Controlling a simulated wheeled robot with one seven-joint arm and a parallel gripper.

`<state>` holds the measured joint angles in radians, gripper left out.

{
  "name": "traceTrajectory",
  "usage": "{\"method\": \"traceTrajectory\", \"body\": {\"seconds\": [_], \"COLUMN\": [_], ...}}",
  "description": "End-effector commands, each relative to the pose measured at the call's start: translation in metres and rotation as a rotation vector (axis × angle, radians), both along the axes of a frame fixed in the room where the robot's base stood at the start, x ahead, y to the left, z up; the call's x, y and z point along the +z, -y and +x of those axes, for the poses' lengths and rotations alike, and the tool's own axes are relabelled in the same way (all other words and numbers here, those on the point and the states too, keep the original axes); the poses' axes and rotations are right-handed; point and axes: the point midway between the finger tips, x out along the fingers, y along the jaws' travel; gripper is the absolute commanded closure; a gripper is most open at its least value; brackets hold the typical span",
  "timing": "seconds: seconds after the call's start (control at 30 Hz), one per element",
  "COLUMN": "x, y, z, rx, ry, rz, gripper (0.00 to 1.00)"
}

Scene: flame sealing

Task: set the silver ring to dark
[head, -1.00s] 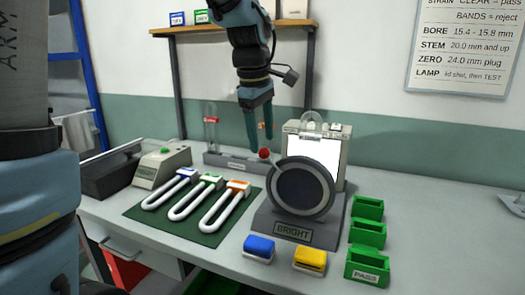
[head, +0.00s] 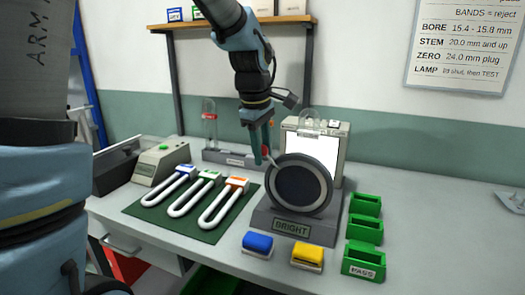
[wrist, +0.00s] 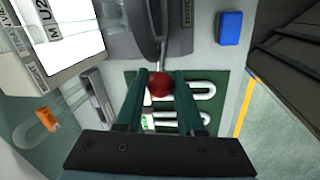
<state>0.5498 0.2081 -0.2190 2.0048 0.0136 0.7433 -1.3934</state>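The polariscope has a dark round disc (head: 300,189) inside a silver ring (head: 327,204), mounted on a grey stand. A plate on its base reads BRIGHT (head: 291,228). A thin lever with a red knob (wrist: 159,84) sticks out from the ring's left side. My gripper (wrist: 161,78) points down at the knob, its two green fingers on either side. The knob is near the fingertips, close to the left finger, with a slim gap at the right one. In the head view my gripper (head: 261,158) partly hides the knob.
White U-shaped tubes with blue, green and orange caps lie on a green mat (head: 148,215) to the left. A blue block (head: 258,244), a yellow block (head: 307,254) and green bins (head: 364,230) stand in front and right. A lit panel (head: 325,144) is behind.

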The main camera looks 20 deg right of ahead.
Motion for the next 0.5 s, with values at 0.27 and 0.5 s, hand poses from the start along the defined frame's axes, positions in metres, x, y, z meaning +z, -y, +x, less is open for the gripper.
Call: {"method": "traceTrajectory", "body": {"seconds": [0.27,0.5], "x": [0.0001,0.0], "y": [-0.0002,-0.0003], "z": [-0.0001,-0.0002], "rx": [0.0,0.0], "ry": [-0.001,-0.001], "rz": [0.001,0.001], "gripper": [0.98,1.0]}}
